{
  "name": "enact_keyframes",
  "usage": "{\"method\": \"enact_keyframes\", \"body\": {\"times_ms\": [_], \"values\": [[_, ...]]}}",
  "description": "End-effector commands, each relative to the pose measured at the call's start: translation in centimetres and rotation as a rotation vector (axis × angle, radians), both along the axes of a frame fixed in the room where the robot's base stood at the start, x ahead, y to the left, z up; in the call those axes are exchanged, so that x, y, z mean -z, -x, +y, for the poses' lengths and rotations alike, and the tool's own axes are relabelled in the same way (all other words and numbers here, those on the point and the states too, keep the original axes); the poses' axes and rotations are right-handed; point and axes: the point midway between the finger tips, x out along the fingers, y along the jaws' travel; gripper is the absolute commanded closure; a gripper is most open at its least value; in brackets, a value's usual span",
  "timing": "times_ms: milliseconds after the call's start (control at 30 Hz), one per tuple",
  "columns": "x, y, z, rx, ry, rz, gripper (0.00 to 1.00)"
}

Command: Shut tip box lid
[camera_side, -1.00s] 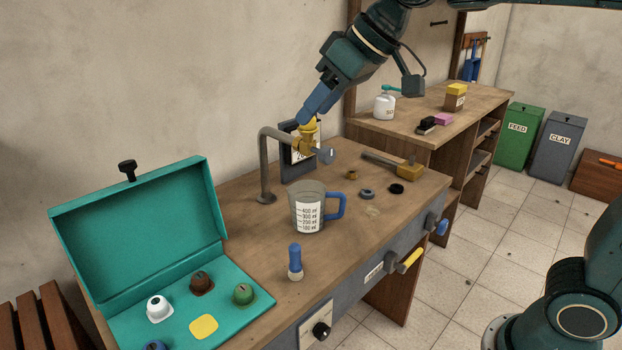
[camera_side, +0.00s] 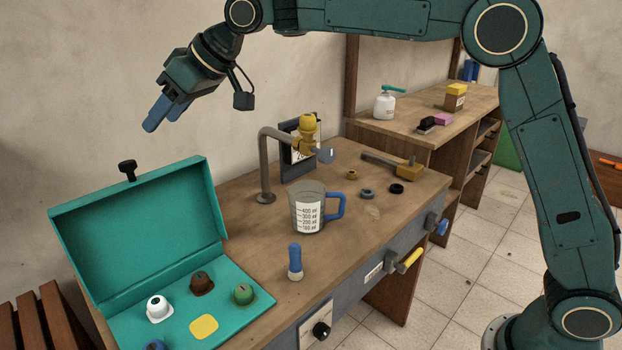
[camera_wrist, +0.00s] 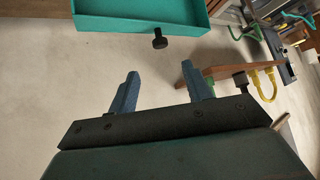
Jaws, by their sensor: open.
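The teal tip box (camera_side: 250,303) stands at the left end of the workbench with its lid (camera_side: 140,230) raised up and leaning back. A black knob (camera_side: 127,168) sticks up from the lid's top edge. Several coloured tips or nozzles sit in the box, among them a white one (camera_side: 158,308), a brown one (camera_side: 202,283) and a green one (camera_side: 243,294). My gripper (camera_side: 160,115) is open and empty, above and a little right of the knob, not touching it. In the wrist view, the knob (camera_wrist: 160,39) and lid (camera_wrist: 140,12) lie ahead of the open fingers (camera_wrist: 164,90).
A clear measuring jug (camera_side: 307,212) with a blue handle and a blue-capped bottle (camera_side: 295,263) stand right of the box. A bent grey pipe with a yellow-topped tap (camera_side: 307,130) rises behind them. The air around the knob is clear.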

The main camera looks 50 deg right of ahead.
Motion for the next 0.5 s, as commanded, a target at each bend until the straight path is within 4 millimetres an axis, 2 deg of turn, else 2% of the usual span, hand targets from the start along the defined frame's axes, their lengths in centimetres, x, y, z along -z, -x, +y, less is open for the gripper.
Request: {"method": "enact_keyframes", "body": {"times_ms": [267,500], "values": [[0.2,-0.2,0.2,-0.001,0.0,0.0,0.51],[1.4,-1.0,1.0,-0.003,0.0,0.001,0.51]]}}
